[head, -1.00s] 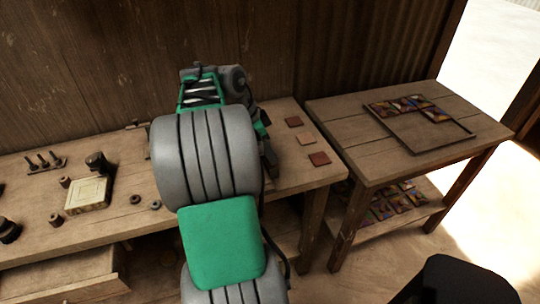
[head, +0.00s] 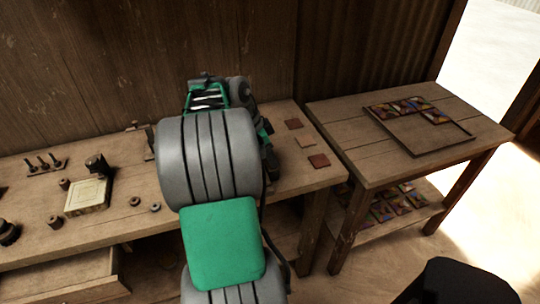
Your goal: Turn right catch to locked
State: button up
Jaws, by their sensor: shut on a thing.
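My grey and green arm fills the middle of the head view and reaches over the workbench (head: 130,222). Its far end, with a green frame and dark parts, shows above and right of the thick grey link. My gripper's fingertips are hidden behind the arm, so what they touch is not visible. The tile press and its right catch cannot be made out; the arm covers that part of the bench. The catch's position is not visible.
On the left stand a pale block (head: 87,196), a peg rack (head: 45,166) and small round parts. An open drawer (head: 70,280) juts below. A side table (head: 345,125) bears a tile tray (head: 420,149).

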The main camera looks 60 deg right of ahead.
grip_shut()
jog(key=shift+n+b, duration=0.3)
jog(key=shift+b, duration=0.05)
jog(key=shift+f+n, duration=0.1)
jog(key=shift+n, duration=0.2)
jog(key=n+t+b, duration=0.1)
jog(key=n+b, duration=0.1)
jog(key=n, duration=0.1)
jog(key=n+t+h+b, duration=0.1)
jog(key=n+b, duration=0.1)
jog(key=shift+s+n, duration=0.2)
jog(key=shift+n, duration=0.2)
jog(key=n+t+b, duration=0.2)
jog(key=n, duration=0.2)
jog(key=shift+s+b, duration=0.15)
jog(key=shift+b, duration=0.15)
jog(key=shift+n+t, duration=0.7)
jog(key=shift+n, duration=1.3)
